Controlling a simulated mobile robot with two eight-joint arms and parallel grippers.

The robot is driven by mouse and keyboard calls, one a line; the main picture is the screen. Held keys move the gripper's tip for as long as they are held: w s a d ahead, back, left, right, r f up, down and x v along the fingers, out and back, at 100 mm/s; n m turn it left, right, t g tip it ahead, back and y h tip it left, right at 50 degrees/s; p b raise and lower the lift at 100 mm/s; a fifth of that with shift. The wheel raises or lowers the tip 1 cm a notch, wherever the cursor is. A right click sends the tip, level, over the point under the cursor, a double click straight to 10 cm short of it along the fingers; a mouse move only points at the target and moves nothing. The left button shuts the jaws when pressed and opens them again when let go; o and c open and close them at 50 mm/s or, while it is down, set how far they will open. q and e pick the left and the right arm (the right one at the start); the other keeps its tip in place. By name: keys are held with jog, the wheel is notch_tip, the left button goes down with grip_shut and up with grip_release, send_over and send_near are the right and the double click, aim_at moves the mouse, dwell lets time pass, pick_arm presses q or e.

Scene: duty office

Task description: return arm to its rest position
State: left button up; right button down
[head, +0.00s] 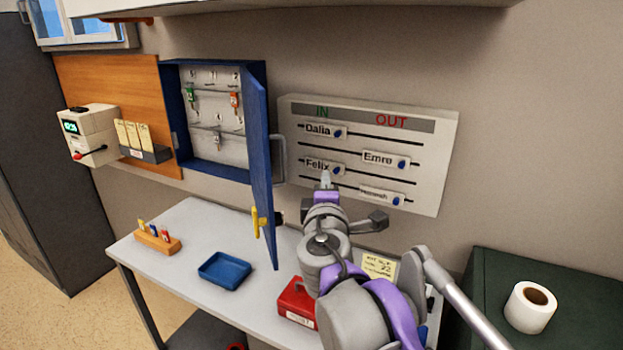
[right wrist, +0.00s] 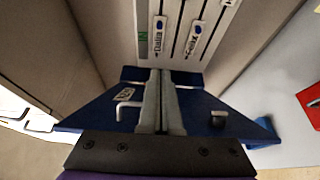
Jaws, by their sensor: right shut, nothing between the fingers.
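My right arm reaches up from the bottom of the head view. Its gripper (head: 325,182) is in front of the IN/OUT board (head: 440,150), near the Felix tag (head: 322,168). In the right wrist view the two fingers (right wrist: 160,100) are together with nothing held. The board also shows beyond them (right wrist: 200,25); I cannot tell the exact gap. My left gripper is in neither view.
The blue key cabinet (head: 215,165) is open, its door (head: 260,170) standing out just left of my right gripper. The table (head: 180,215) bears a blue tray (head: 225,270), a red box (head: 297,300) and a wooden block (head: 158,243). A paper roll (head: 522,318) stands at right.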

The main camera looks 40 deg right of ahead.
jog(key=s+a+f+m+g+y, duration=0.2)
jog(key=a+f+m, duration=0.2)
jog(key=f, duration=0.6)
jog(key=s+a+f+m+g+y, duration=0.1)
jog(key=a+f+m+g+y, duration=0.2)
jog(key=f, duration=0.7)
jog(key=s+a+f+m+g+y, duration=0.1)
jog(key=s+a+f+y, duration=0.2)
jog(key=a+f, duration=0.4)
jog(key=s+a+f+m+y, duration=0.1)
jog(key=s+a+f+y, duration=0.2)
jog(key=a+f, duration=0.5)
jog(key=shift+s+a+g+y, duration=0.2)
jog(key=shift+a+g+y, duration=0.2)
jog(key=shift+a+y, duration=0.3)
jog(key=shift+s, duration=0.1)
